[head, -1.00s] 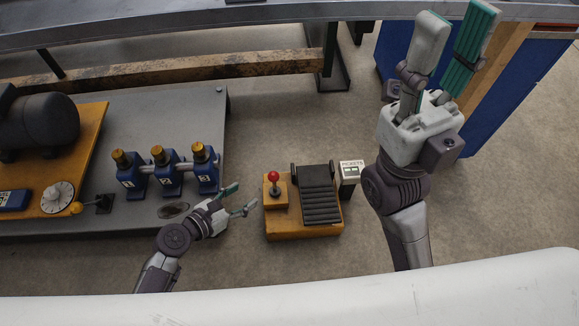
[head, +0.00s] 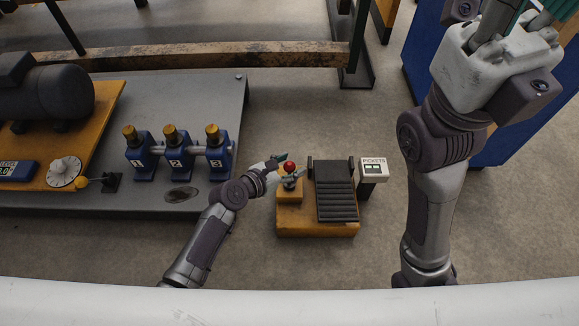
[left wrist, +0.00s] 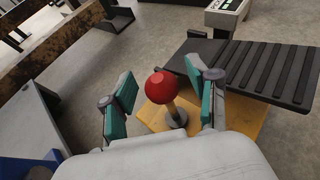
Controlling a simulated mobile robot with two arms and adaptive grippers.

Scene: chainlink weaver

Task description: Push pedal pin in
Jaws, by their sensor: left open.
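The pedal pin, a red ball knob (head: 289,167) on a short metal stem, stands upright on a yellow base (head: 310,229) beside a black ribbed pedal (head: 336,195). My left gripper (head: 284,173) is at the knob. In the left wrist view the red knob (left wrist: 162,87) stands between the spread teal finger pads of my left gripper (left wrist: 163,95), with gaps on both sides. The stem's foot sits in a grey collar (left wrist: 172,122). My right gripper (head: 520,22) is raised at the upper right, its fingertips cut off by the frame.
A small white PICKETS counter (head: 373,167) stands right of the pedal. Left is a grey plate (head: 100,200) with blue numbered blocks (head: 180,158), a dark motor (head: 50,95) and a dial (head: 64,172). A rusty beam (head: 220,54) crosses behind. Floor in front is clear.

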